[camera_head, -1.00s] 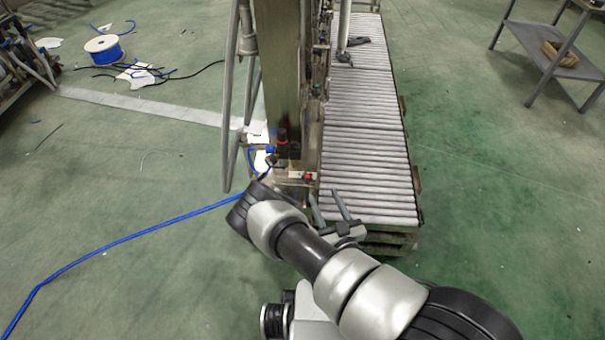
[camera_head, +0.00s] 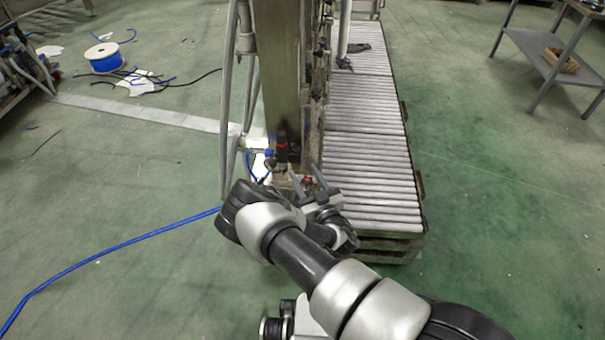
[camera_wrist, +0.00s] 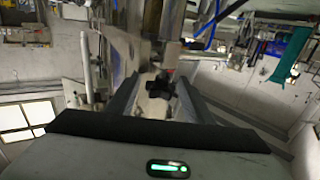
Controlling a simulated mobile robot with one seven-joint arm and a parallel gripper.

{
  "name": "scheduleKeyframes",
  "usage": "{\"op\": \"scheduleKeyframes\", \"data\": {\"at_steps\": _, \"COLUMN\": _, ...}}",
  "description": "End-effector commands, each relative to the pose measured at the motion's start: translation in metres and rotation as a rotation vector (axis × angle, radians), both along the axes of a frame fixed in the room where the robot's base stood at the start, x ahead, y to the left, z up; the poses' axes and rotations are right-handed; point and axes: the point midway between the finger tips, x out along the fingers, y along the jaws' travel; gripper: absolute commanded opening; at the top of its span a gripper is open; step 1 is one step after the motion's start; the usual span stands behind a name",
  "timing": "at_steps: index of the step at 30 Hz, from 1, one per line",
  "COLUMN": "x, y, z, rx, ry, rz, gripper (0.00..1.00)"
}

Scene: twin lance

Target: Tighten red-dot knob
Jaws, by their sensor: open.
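A small red spot, which appears to be the red-dot knob (camera_head: 307,180), shows low on the machine's post in the head view, between the fingers of my gripper (camera_head: 304,174). In the wrist view a dark lobed knob (camera_wrist: 159,89) stands between the two fingers of my gripper (camera_wrist: 157,80), with a bit of red just above it. The fingers are apart, one on each side of the knob, with visible gaps. I cannot tell how far the knob lies beyond the fingertips. A black cylinder with a red band (camera_head: 282,145) stands above and left of it.
The metal post (camera_head: 277,65) rises just behind the knob. A roller conveyor (camera_head: 370,165) runs along its right side. A blue hose (camera_head: 120,252) crosses the floor at left, and a blue cable spool (camera_head: 104,58) stands farther back. Open floor lies to the right.

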Motion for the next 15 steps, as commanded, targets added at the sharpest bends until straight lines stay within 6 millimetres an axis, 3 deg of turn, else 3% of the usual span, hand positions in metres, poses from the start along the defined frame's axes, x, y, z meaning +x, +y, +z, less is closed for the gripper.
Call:
{"op": "scheduleKeyframes", "data": {"at_steps": 6, "x": 0.019, "y": 0.009, "z": 0.000, "rx": 0.000, "ry": -0.001, "rz": 0.000, "gripper": 0.47}}
{"op": "scheduleKeyframes", "data": {"at_steps": 15, "x": 0.021, "y": 0.010, "z": 0.000, "rx": -0.001, "ry": 0.000, "rz": -0.001, "gripper": 0.47}}
